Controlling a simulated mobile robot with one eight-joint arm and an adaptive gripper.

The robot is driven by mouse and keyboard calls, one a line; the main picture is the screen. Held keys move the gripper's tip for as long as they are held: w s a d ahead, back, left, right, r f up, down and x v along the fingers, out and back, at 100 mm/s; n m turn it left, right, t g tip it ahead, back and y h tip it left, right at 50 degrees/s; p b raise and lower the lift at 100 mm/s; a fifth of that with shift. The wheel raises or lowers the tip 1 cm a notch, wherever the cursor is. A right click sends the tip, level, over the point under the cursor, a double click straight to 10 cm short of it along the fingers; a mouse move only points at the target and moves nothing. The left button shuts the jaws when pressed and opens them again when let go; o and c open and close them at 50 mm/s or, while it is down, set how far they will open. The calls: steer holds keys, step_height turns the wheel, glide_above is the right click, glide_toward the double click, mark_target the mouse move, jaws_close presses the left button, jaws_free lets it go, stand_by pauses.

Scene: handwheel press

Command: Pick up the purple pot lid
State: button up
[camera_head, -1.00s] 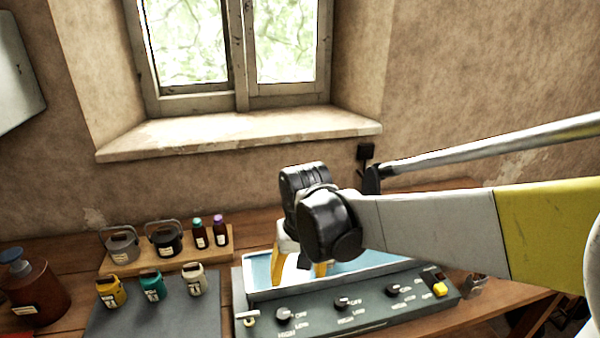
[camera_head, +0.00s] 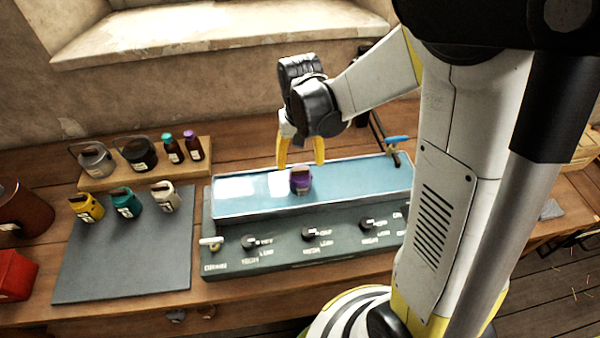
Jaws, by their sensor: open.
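A small purple pot (camera_head: 301,186) stands upright on the blue surface of the press-like unit (camera_head: 235,204). Its lid (camera_head: 300,174) is at the top, but too small to tell apart clearly from the pot. My gripper (camera_head: 302,162) points down with its two yellow fingers spread. The fingertips appear just above and behind the pot in the picture, one on each side of its top. Nothing is between the fingers, and the exact gap to the lid cannot be told.
Yellow (camera_head: 87,207), green (camera_head: 126,201) and white (camera_head: 163,197) pots stand on a dark mat (camera_head: 120,260) at left. Behind them, a wooden board (camera_head: 200,160) holds two kettles and two small bottles. A blue-handled item (camera_head: 397,139) is at the tray's right end.

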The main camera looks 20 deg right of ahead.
mark_target(300, 169)
steer(key=f+b, duration=0.1)
steer(key=f, duration=0.3)
steer(key=shift+w+f, duration=0.1)
steer(key=shift+w, duration=0.1)
steer(key=c, duration=1.2)
